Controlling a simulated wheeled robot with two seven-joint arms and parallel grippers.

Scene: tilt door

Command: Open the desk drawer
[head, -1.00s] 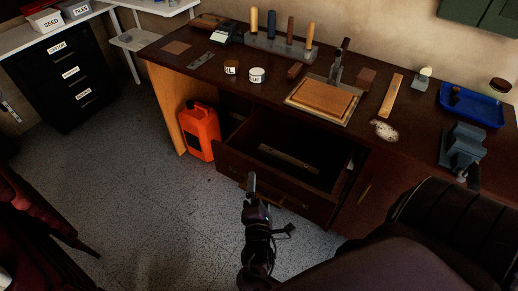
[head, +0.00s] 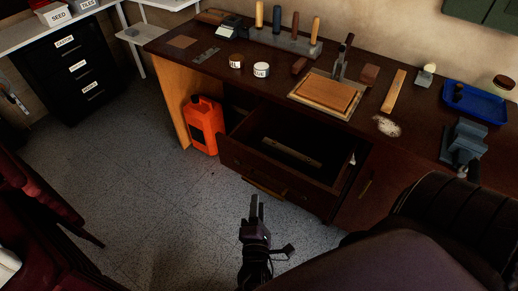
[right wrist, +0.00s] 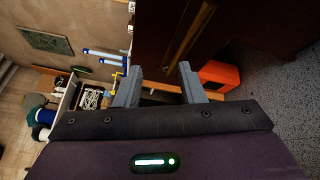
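The desk drawer (head: 262,178) is pulled well out of the dark wooden desk (head: 275,80). A grey metal bar-like item lies inside it. The drawer's brass handle (head: 262,188) shows low on its front. My right gripper (head: 257,200) is in front of the drawer, apart from the handle, with a gap between its fingers. In the right wrist view my right gripper (right wrist: 160,85) has its two grey fingers spread with nothing held between them. My left gripper is not in the head view.
An orange jerrycan (head: 204,124) stands on the floor left of the drawer. A dark padded seat (head: 440,225) is at the lower right. A dark red chair (head: 35,215) is at the left. The speckled floor (head: 150,190) between is clear. Tools and jars cover the desktop.

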